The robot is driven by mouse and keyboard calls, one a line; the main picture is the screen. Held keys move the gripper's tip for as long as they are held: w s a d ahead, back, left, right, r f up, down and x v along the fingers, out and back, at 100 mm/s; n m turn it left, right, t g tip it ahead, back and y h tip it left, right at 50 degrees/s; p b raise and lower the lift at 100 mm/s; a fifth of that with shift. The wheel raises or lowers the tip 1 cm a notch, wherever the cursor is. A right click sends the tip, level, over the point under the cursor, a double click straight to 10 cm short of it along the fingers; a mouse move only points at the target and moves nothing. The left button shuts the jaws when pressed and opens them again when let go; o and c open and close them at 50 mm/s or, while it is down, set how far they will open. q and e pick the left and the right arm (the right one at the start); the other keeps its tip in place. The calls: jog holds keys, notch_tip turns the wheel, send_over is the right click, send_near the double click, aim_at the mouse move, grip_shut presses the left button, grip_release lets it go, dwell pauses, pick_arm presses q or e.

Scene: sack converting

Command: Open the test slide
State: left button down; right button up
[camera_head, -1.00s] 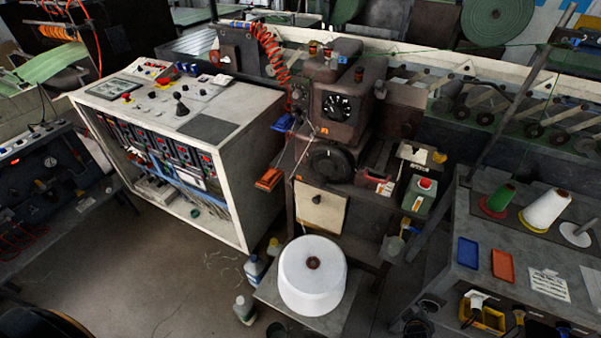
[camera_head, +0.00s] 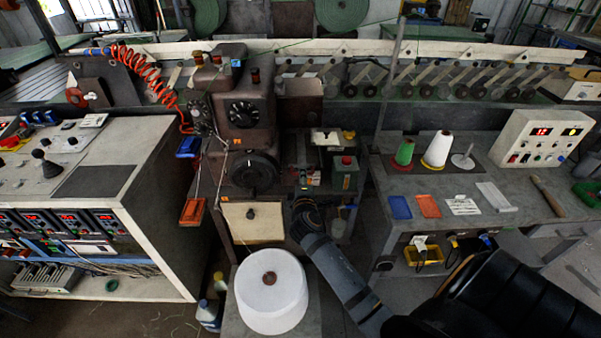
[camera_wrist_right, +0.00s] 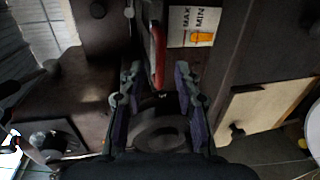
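No part carries a readable test slide label. A red bar (camera_wrist_right: 158,55) stands beside a MAX/MIN plate (camera_wrist_right: 195,28) with an orange mark in the right wrist view. My right gripper (camera_wrist_right: 158,82) is open, its fingers apart around the line of the red bar's lower end; contact cannot be told. A cream panel with a dark knob (camera_head: 252,221) is on the machine front and also shows right of the gripper in the wrist view (camera_wrist_right: 255,108). In the head view my right wrist is in front of the machine, and its fingers cannot be made out. My left gripper is out of view.
A white bobbin (camera_head: 271,298) stands in front of the machine. A dark handwheel (camera_head: 254,173) is above the cream panel. A white cabinet (camera_head: 160,215) is left; a grey bench (camera_head: 470,185) with cones and trays is right. Bottles (camera_head: 210,312) stand on the floor.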

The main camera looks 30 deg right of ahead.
jog(key=shift+x, duration=1.85)
jog(key=shift+c, duration=0.5)
grip_shut()
